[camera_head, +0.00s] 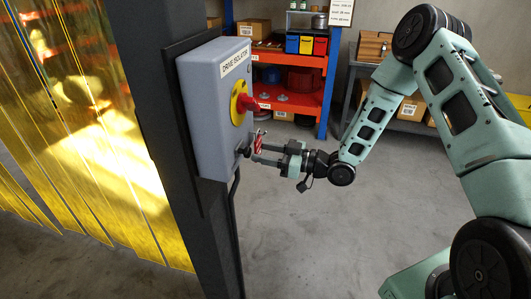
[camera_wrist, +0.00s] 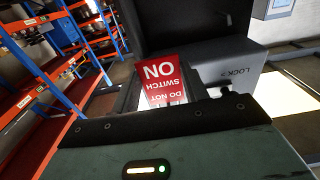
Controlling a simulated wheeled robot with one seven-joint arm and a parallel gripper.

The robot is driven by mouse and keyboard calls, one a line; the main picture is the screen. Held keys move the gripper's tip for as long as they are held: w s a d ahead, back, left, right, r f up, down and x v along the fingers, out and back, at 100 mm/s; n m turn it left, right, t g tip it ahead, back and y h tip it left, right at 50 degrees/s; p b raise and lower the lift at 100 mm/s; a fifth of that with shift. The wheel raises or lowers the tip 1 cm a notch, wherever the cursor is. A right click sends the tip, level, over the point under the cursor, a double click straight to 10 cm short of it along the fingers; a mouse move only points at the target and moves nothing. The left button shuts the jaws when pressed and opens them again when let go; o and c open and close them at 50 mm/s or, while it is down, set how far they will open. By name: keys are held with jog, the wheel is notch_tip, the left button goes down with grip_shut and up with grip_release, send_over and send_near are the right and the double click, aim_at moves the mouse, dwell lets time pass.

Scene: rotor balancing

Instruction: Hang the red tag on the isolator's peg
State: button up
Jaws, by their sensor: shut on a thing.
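The grey isolator box (camera_head: 205,125), labelled DRIVE ISOLATOR, is fixed to a dark post. It has a red rotary handle (camera_head: 246,103) on a yellow disc. A small dark part that looks like the peg (camera_head: 243,152) juts from its lower face. My gripper (camera_head: 262,153) is shut on the red tag (camera_head: 257,142), close in front of this part. In the wrist view the red tag (camera_wrist: 160,78) reads DO NOT SWITCH ON, upside down. The isolator (camera_wrist: 225,75) is behind it there. I cannot tell whether the tag touches the peg; its hole is not clear.
Yellow translucent strip curtains (camera_head: 100,110) hang left of the dark post (camera_head: 165,120). An orange and blue shelf (camera_head: 290,105) with boxes and bins stands behind. A bench (camera_head: 400,115) is at the back right. The floor below my arm is clear.

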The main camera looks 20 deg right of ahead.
jog(key=o, duration=1)
jog(key=shift+s+d+f, duration=0.1)
jog(key=shift+s+d, duration=0.15)
jog(key=shift+d, duration=0.2)
jog(key=shift+b+v, duration=2.7)
jog(key=shift+v, duration=5.5)
jog(key=shift+a, duration=0.1)
